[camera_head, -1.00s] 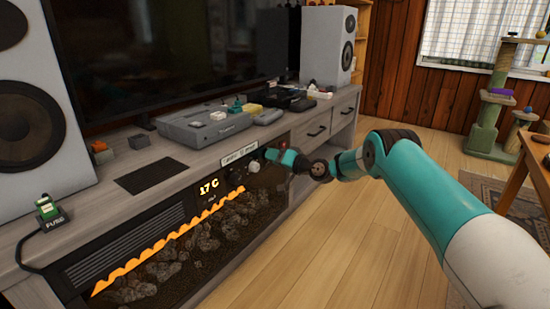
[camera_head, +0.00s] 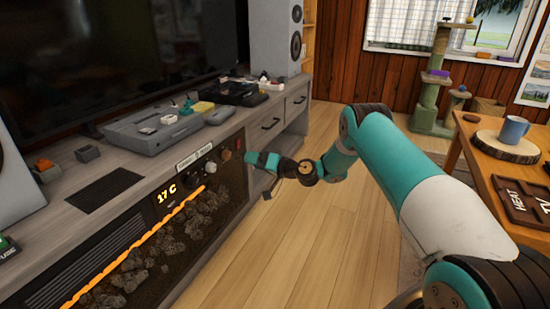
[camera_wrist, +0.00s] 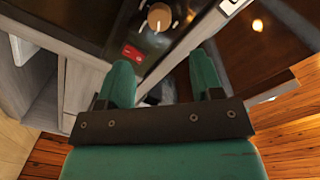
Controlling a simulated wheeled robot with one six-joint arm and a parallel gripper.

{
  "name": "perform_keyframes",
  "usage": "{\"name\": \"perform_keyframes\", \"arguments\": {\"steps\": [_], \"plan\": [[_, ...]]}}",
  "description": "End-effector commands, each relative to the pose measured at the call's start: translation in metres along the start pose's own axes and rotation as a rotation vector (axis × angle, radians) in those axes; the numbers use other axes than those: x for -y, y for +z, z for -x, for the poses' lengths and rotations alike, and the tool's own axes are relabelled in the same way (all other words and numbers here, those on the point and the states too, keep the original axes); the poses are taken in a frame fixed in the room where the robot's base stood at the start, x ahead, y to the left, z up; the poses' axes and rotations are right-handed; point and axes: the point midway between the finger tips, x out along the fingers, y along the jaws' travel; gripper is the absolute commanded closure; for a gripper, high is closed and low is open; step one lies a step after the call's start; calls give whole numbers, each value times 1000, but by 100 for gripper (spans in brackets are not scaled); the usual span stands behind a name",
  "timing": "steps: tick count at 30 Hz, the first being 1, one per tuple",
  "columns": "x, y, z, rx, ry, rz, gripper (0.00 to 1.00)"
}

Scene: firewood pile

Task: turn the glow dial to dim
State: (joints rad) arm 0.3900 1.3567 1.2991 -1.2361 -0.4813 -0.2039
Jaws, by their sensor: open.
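A pale round knob (camera_head: 210,168), likely the glow dial, sits on the dark fireplace panel, right of the orange "17 C" display (camera_head: 167,192). A small label plate (camera_head: 193,159) is above it; its text is too small to read. In the wrist view a tan-topped round knob (camera_wrist: 158,17) shows at the top, beyond my fingers. A red switch (camera_head: 226,154) is right of the knob and also shows in the wrist view (camera_wrist: 133,53). My gripper (camera_head: 250,158) is open and empty, out to the right of the knob and apart from it. Its fingers (camera_wrist: 162,72) are spread.
The grey wooden cabinet (camera_head: 65,208) holds the fireplace; a grey device (camera_head: 150,130) and small blocks stand on top. A wooden table (camera_head: 500,180) with a blue mug (camera_head: 514,130) is at the right. The floor (camera_head: 300,245) between is clear.

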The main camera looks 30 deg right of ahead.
Motion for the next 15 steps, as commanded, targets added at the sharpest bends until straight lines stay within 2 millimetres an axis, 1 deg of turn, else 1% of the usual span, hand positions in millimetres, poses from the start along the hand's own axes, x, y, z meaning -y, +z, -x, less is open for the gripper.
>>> {"name": "perform_keyframes", "arguments": {"steps": [1, 6, 10, 15], "plan": [[2, -4, 15, -2, 5, -5, 40], [1, -3, 51, -2, 5, -4, 40], [0, -2, 68, -1, 3, -2, 40], [0, 0, 77, 0, 1, 0, 40]]}}
